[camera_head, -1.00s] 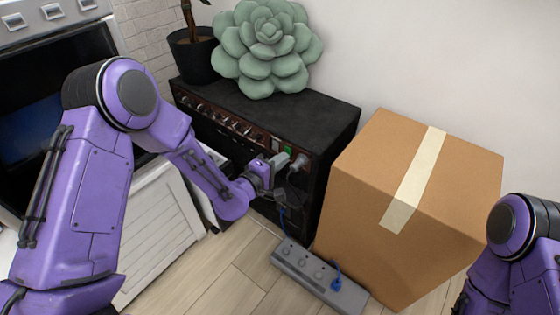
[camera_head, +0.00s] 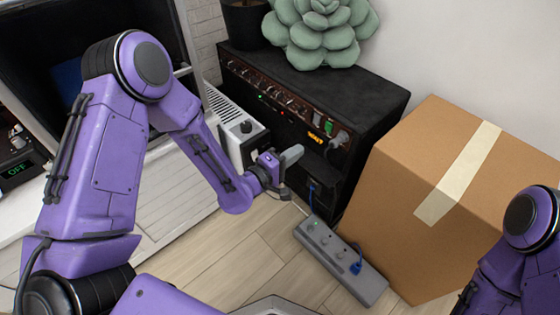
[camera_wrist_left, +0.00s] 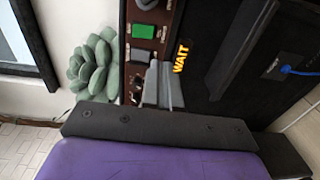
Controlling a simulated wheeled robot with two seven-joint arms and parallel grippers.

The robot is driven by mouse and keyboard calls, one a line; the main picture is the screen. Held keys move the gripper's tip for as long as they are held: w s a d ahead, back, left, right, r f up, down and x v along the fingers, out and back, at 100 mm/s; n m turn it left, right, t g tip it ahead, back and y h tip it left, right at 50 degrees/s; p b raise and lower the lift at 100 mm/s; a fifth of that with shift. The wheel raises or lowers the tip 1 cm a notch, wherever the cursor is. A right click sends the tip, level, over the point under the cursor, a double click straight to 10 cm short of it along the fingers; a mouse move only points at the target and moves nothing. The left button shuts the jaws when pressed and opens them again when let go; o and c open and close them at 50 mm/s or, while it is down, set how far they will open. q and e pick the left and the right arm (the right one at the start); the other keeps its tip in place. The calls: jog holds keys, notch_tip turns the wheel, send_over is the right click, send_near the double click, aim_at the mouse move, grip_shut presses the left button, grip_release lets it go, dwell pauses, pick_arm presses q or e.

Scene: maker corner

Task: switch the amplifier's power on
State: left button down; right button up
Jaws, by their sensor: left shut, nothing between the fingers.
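The black amplifier (camera_head: 350,95) stands against the wall, with a row of knobs along its brown front panel. A green switch (camera_head: 316,126) is near the panel's right end; it also shows in the left wrist view (camera_wrist_left: 143,31). Small red and green lights glow on the front, and an orange WAIT sign (camera_head: 315,137) is lit. My left gripper (camera_head: 292,157) is shut and empty, in front of the amplifier and apart from the switch. In the left wrist view its closed fingers (camera_wrist_left: 163,85) overlap the panel. My right arm shows at the right edge; its gripper is out of view.
A plug (camera_head: 338,139) sits in the panel's right end. A power strip (camera_head: 335,258) with a blue plug lies on the floor. A cardboard box (camera_head: 420,200) stands right of the amplifier. A white slatted unit (camera_head: 235,118) is at its left. A succulent cushion (camera_head: 322,35) rests on top.

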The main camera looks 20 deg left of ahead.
pick_arm(q)
jog(key=v, duration=0.4)
jog(key=shift+s+a+f, duration=0.1)
jog(key=shift+s+f, duration=0.3)
